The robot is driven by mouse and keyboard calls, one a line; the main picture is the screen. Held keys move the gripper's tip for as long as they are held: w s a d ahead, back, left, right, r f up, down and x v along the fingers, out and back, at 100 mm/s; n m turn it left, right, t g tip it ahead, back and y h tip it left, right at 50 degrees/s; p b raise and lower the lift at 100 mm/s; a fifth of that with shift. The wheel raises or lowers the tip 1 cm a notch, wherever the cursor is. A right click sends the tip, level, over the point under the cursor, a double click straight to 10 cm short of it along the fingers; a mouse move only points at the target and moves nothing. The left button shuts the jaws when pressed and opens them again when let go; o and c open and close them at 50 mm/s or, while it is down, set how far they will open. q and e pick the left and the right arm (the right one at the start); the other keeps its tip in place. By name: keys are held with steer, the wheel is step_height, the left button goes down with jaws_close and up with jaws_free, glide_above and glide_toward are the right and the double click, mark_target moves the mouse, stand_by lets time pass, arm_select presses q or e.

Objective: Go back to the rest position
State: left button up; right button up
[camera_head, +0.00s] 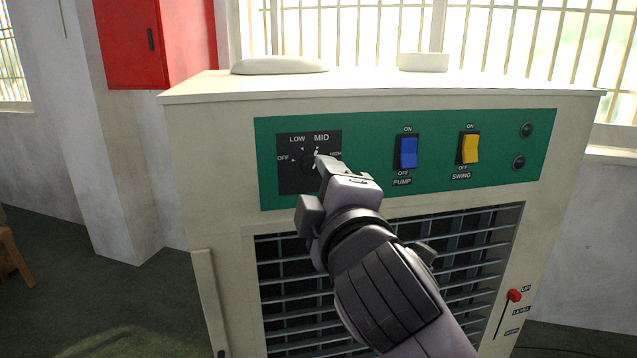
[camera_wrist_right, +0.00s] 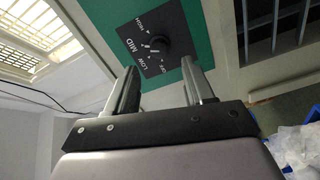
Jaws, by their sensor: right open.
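My right gripper (camera_head: 316,180) is raised in front of the cooler's green control panel (camera_head: 370,135). Its fingers are apart and empty in the wrist view (camera_wrist_right: 160,72). The black round knob (camera_wrist_right: 180,43) sits on its dark dial plate (camera_head: 290,180) beyond the fingertips, with a visible gap in the wrist view. The plate is marked OFF, LOW, MID and HIGH. In the head view the gripper hides most of the knob, and I cannot tell its exact setting. My left gripper is not in view.
The cream cooler (camera_head: 225,190) fills the middle, with a dark louvred grille (camera_head: 480,235) below the panel. Blue PUMP (camera_head: 408,152) and yellow SWING (camera_head: 469,149) switches are right of my gripper. A red lever (camera_head: 514,296) is low right. A red cabinet (camera_head: 130,40) hangs behind left.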

steer(key=shift+s+d, duration=0.1)
steer(key=shift+s, duration=0.25)
steer(key=s+d+f+m+g, duration=0.15)
steer(key=d+f+m, duration=0.25)
steer(key=f, duration=1)
steer(key=d+f+m+g, duration=0.3)
steer(key=d+f+m, duration=0.1)
steer(key=f, duration=1.1)
steer(key=s+d+f+m+g, duration=0.1)
steer(key=s+d+f+m, duration=0.2)
steer(key=s+f, duration=0.6)
steer(key=s+d+f+m+g+h, duration=0.1)
steer(key=s+d+f+m, duration=0.3)
steer(key=s+d+f, duration=0.3)
step_height(320, 180, down, 3)
steer(key=s, duration=0.2)
steer(key=shift+s+d+g+h, duration=0.3)
steer(key=shift+d+g, duration=0.05)
steer(key=shift+d, duration=0.05)
steer(key=shift+r, duration=0.1)
steer(key=shift+c, duration=1)
steer(key=shift+d, duration=0.1)
